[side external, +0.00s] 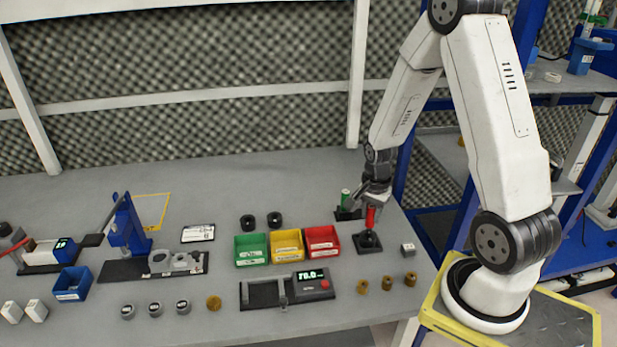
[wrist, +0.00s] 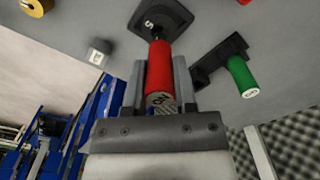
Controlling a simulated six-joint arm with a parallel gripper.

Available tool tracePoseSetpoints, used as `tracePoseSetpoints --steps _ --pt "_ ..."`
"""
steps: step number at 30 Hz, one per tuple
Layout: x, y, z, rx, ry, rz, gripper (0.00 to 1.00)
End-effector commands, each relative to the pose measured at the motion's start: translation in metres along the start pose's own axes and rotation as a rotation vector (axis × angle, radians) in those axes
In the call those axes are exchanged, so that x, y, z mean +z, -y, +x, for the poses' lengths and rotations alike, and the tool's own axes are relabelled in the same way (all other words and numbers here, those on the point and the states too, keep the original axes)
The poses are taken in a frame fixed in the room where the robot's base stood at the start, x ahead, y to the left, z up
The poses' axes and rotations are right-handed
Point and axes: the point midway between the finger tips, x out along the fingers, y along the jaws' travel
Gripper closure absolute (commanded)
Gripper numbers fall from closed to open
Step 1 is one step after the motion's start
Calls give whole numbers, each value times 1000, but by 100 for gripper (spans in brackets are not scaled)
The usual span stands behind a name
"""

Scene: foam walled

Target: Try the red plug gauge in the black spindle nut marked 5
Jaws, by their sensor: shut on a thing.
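The red plug gauge (side external: 371,216) is held upright in my gripper (side external: 373,198), just above the black spindle nut (side external: 368,240) on its dark square base. In the wrist view the red handle (wrist: 159,66) lies between the two fingers of my gripper (wrist: 158,82), its marked end facing the camera. Its dark far tip points at the black nut piece (wrist: 172,14), which carries a white 5. The tip meets or overlaps the nut in both views; I cannot tell how far in it is. The nut's opening is hidden behind the gauge.
A green gauge (wrist: 242,76) stands in a black holder beside my gripper. A small grey block (side external: 408,249) and brass rings (side external: 387,283) are to the right and front. Red (side external: 322,239), yellow and green bins stand to the left, with a digital gauge (side external: 312,284) in front.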

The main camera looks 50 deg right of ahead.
Motion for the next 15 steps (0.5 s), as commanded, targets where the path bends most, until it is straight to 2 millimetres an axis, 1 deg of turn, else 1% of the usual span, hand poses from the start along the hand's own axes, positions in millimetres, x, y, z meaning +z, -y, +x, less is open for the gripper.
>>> tracePoseSetpoints --steps 15 --pt "0 0 -15 -1 -1 0 100"
